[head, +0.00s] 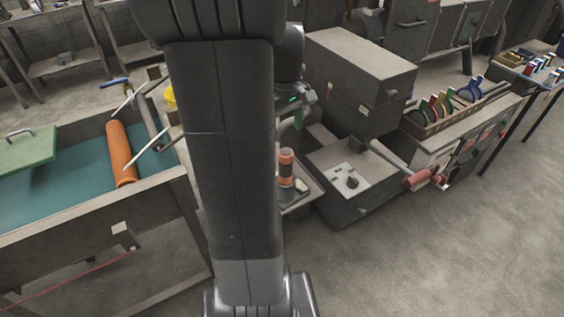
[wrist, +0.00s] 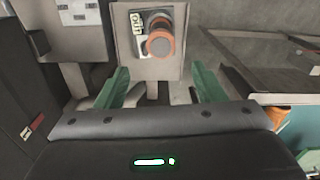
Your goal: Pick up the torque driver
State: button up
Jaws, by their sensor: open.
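The torque driver appears to be the upright orange-and-black handled tool (head: 286,167) on a small grey stand, just right of my arm in the head view. In the wrist view it shows from above as a round grey end with an orange band (wrist: 160,42), on a light plate (wrist: 143,68). My gripper (wrist: 163,82) is open, with green fingers spread left and right. The tool lies beyond the fingertips, between their lines, and nothing is held. In the head view my arm hides most of the gripper.
A grey machine with a red-handled crank (head: 425,179) stands right of the tool, with a large grey box (head: 355,75) behind. A teal-topped bench (head: 60,180) with an orange roll (head: 121,153) is on the left. Floor at front right is clear.

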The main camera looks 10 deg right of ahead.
aim_at(286, 163)
notch_tip(286, 163, down, 7)
jog(key=shift+s+f, duration=0.1)
jog(key=shift+s+f+p, duration=0.2)
jog(key=shift+f+p, duration=0.45)
jog(key=shift+f, duration=2)
jog(key=c, duration=1.2)
jog(key=shift+o, duration=0.2)
jog(key=shift+r, duration=0.1)
